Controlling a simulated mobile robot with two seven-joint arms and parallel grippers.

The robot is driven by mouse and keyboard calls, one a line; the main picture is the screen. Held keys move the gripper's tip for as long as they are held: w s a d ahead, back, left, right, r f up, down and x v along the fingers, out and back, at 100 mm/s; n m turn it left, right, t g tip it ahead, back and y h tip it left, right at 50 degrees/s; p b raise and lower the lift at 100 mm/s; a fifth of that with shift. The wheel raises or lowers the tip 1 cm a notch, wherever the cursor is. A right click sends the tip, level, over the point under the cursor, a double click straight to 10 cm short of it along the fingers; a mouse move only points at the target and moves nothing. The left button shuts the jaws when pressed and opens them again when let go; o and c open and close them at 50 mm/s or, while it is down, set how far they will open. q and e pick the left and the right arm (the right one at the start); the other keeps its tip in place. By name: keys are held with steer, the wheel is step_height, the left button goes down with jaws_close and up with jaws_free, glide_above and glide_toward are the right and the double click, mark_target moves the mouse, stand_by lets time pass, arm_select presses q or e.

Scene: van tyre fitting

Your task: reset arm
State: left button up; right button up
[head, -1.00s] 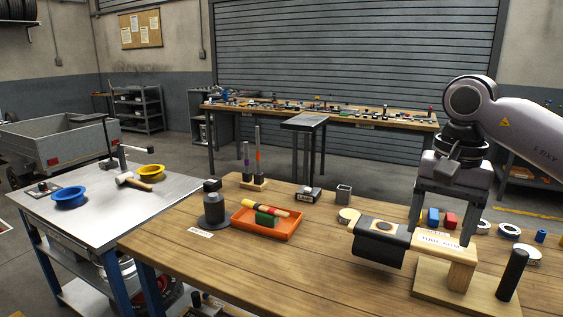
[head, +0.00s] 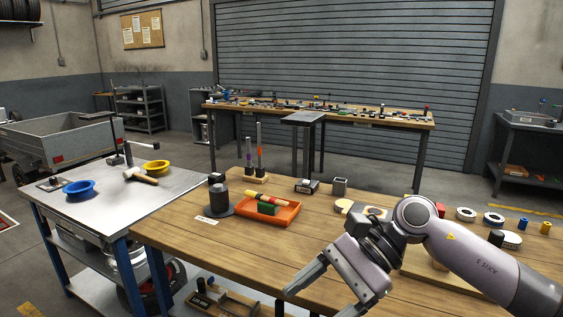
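My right gripper (head: 316,302) comes in from the right and hangs over the front edge of the wooden table (head: 185,237), pointing down to the left. Its two fingers are spread apart with nothing between them; one fingertip reaches the bottom of the picture. My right arm (head: 470,255) covers most of the wooden stand with the black piece on it, and only its top with a round patch (head: 375,212) shows. My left gripper is not in view.
An orange tray (head: 283,217) with coloured sticks and a dark weight (head: 219,201) stand left of my gripper. Several rings and small blocks, such as a white ring (head: 466,214), lie behind my arm. The table's front left is clear.

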steer(key=s+a+m+y, duration=0.3)
steer(key=a+m+y, duration=0.2)
steer(key=m+y, duration=0.1)
steer(key=w+d+f+n+t+h, duration=0.2)
steer(key=d+f+n+t+h, duration=0.3)
steer(key=n+t, duration=0.85)
steer(key=w+d+f+n+t+h, duration=0.2)
steer(key=d+f+n+t, duration=0.5)
steer(key=n, duration=1.2)
steer(key=s+d+f+m+g+h, duration=0.3)
steer(key=s+d+f+m, duration=0.1)
steer(key=s+f+m, duration=0.3)
steer(key=s+d+f+m+g+h, duration=0.3)
steer(key=s+f+m, duration=0.4)
steer(key=f, duration=0.5)
steer(key=shift+s+d+h+p, duration=0.35)
steer(key=shift+s+d+h, duration=0.15)
steer(key=shift+d+h, duration=0.25)
